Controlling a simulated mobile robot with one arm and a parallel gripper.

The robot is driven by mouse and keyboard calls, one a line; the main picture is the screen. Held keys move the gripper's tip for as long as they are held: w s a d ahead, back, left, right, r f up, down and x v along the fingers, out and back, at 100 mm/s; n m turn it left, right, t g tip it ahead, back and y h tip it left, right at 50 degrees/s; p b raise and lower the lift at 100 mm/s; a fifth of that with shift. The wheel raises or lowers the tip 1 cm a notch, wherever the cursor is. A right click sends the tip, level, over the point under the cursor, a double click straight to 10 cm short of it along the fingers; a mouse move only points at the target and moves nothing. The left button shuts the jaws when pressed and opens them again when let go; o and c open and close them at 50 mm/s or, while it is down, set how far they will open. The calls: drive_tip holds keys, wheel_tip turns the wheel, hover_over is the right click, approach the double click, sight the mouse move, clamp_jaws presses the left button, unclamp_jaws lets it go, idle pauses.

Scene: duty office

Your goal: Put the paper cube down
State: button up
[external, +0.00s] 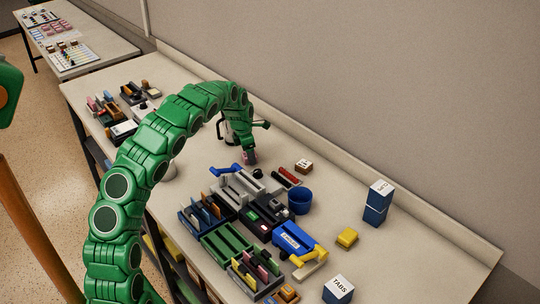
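My gripper (250,146) points down over the back part of the long workbench, beyond the grey and blue trays. I also cannot tell whether the block touches the bench top.
Trays with files (207,214), a blue cup (300,201), a red stapler-like item (289,175) and a small brown-and-white block (303,166) stand near. A yellow block (347,238), a blue-and-white stack (377,204) and a TABS box (338,290) stand right. The bench's right end is clear.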

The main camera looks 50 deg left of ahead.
sight(244, 155)
drive_tip(key=shift+o, duration=0.5)
drive_tip(key=shift+r, duration=0.15)
wheel_tip(244, 155, up, 12)
drive_tip(key=s, duration=0.1)
drive_tip(key=shift+s+a, duration=0.35)
drive_tip(key=shift+d, duration=0.1)
